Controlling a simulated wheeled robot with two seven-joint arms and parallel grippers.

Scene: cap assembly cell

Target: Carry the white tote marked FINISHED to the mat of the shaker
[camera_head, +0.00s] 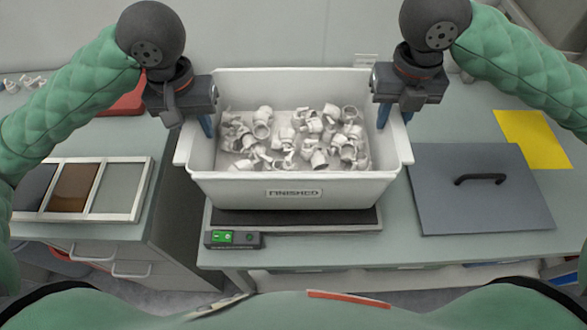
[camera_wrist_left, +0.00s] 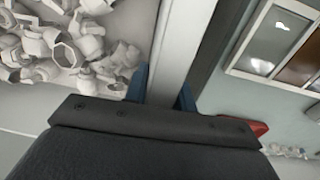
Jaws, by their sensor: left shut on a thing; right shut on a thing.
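The white tote marked FINISHED (camera_head: 292,193) is in the middle of the head view, with several loose white caps (camera_head: 300,135) inside. It is over the dark shaker mat (camera_head: 290,222), near its control box; I cannot tell whether it touches the mat. My left gripper (camera_head: 207,124) is shut on the tote's left wall. In the left wrist view its blue fingers (camera_wrist_left: 160,90) are on both sides of the white rim. My right gripper (camera_head: 383,116) is shut on the tote's right wall.
A grey lid with a black handle (camera_head: 481,188) and a yellow sheet (camera_head: 533,138) lie on the right bench. A framed panel tray (camera_head: 84,190) and a red object (camera_head: 125,103) lie on the left bench. A gap separates the benches. The control box (camera_head: 234,239) has a green display.

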